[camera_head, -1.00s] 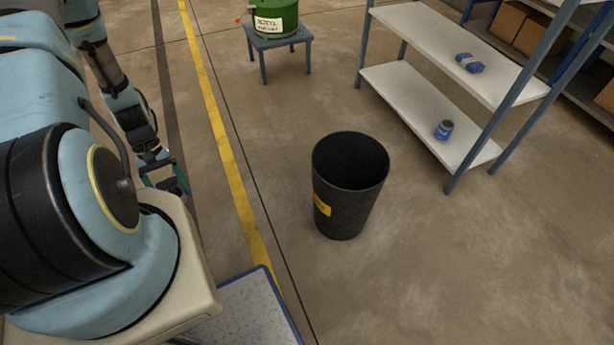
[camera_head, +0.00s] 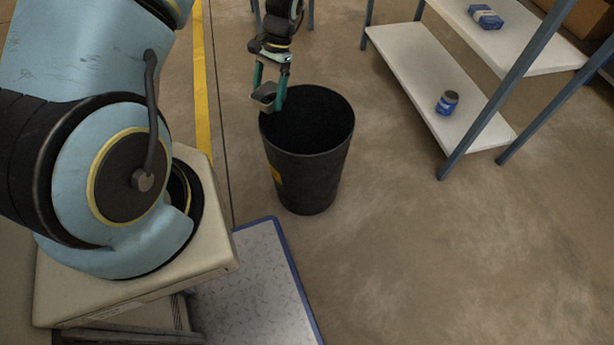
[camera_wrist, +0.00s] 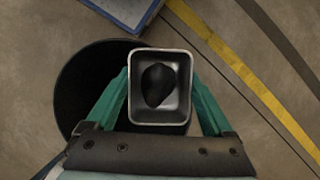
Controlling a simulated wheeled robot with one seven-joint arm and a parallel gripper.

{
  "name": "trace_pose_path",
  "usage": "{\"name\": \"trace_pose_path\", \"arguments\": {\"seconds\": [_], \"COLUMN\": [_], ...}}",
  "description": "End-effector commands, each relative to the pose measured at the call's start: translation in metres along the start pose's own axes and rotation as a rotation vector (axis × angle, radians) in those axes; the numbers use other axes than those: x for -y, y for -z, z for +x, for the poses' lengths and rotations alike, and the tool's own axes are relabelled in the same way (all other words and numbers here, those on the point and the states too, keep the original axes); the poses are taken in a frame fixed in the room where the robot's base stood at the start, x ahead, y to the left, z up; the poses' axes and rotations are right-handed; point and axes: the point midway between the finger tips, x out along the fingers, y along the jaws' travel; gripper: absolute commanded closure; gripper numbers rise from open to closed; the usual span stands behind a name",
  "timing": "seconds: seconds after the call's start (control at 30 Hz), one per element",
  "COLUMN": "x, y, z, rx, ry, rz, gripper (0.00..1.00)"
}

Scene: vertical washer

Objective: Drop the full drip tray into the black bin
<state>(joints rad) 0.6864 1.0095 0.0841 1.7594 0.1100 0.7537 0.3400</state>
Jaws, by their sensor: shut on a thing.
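The drip tray (camera_wrist: 160,117) is a small grey rectangular tray with a dark pool inside, seen from above in the wrist view. In the head view the tray (camera_head: 265,97) hangs near the left rim of the black bin. My gripper (camera_head: 272,85) is shut on the tray, with a green finger along each side of it; the fingers also show in the wrist view (camera_wrist: 160,100). The black bin (camera_head: 308,180) stands upright on the floor with a yellow label. In the wrist view the bin (camera_wrist: 75,75) is partly hidden behind the tray and gripper, and the tray overlaps its right part.
A shelf rack (camera_head: 440,95) with a blue-labelled jar (camera_head: 447,103) and a blue package (camera_head: 485,16) stands right of the bin. A blue-edged grey platform (camera_head: 255,290) lies in front. A yellow floor line (camera_head: 201,90) runs at left. Floor right of the bin is clear.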

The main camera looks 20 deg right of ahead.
Motion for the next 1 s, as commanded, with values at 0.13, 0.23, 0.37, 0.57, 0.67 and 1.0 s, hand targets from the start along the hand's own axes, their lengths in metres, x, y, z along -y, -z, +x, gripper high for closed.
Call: {"name": "trace_pose_path", "arguments": {"seconds": [0.13,0.23,0.37,0.57,0.67,1.0], "x": [-0.045,-0.067,-0.082,-0.086,-0.086,-0.085], "y": [0.043,0.057,0.064,0.068,0.072,0.087], "z": [0.0,-0.006,-0.013,-0.009,-0.001,0.035], "rx": [0.008,0.015,0.02,0.023,0.023,0.022], "ry": [0.104,0.15,0.185,0.194,0.193,0.192], "rz": [0.212,0.306,0.371,0.39,0.39,0.388], "gripper": [0.65,0.65,0.65,0.65,0.65,0.65]}}
